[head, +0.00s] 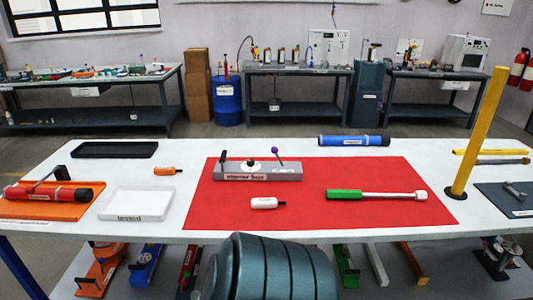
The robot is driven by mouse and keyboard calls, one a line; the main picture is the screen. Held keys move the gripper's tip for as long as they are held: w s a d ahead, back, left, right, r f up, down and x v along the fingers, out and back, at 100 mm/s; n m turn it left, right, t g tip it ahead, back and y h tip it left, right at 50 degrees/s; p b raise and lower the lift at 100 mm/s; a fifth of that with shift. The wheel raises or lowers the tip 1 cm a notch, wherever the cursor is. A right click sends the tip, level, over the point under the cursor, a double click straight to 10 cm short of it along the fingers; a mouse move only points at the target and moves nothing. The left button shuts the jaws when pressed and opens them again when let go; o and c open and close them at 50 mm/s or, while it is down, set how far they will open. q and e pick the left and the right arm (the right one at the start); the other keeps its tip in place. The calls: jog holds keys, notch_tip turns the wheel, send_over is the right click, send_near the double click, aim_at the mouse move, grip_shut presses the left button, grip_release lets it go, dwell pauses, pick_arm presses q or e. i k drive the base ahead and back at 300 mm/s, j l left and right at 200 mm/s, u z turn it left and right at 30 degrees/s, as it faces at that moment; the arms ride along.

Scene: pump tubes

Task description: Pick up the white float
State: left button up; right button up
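The white float (265,203) lies on its side on the red mat (375,182), near the mat's front left part. It is a short white cylinder with a dark label and a small black tip pointing right. Nothing touches it except the mat. Neither my left nor my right gripper shows in the head view.
A grey box (290,172) stands just behind the float. A green-and-white tool (378,195) lies to its right. An orange float (167,171), a white tray (135,203) and a red tube (60,194) are left. A yellow post (478,135) rises right.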

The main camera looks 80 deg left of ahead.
aim_at(255, 202)
jog(key=u, duration=2.75)
